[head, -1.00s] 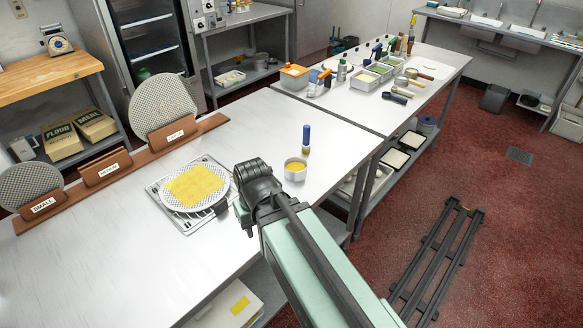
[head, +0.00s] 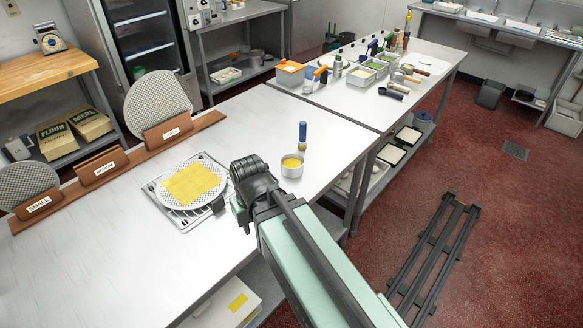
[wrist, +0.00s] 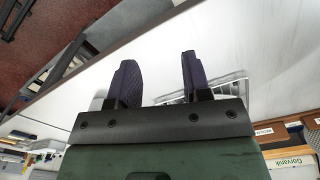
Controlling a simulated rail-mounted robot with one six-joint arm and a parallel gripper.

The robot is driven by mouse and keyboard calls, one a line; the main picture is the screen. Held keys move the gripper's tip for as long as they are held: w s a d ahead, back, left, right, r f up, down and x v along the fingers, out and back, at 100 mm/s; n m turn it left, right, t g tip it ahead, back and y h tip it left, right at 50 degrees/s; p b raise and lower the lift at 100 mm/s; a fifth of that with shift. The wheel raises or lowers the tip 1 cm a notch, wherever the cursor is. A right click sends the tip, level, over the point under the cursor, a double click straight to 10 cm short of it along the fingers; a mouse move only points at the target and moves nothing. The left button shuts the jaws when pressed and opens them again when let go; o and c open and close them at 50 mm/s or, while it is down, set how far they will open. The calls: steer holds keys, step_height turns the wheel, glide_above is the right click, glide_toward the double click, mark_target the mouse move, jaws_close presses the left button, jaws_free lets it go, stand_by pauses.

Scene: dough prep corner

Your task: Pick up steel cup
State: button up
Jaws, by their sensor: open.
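The steel cup (head: 292,168) stands upright on the white worktop, just right of my arm's end in the head view, with something yellow inside.
A blue-capped bottle (head: 302,137) stands just behind the cup. Left of my wrist, a round perforated disc with a yellow sheet (head: 194,184) lies on a wire rack (head: 160,205). A wooden holder (head: 75,188) with labelled discs lines the back. The left front worktop is clear.

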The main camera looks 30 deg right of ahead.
steer(key=shift+o, duration=0.5)
steer(key=o, duration=1)
steer(key=shift+c, duration=0.2)
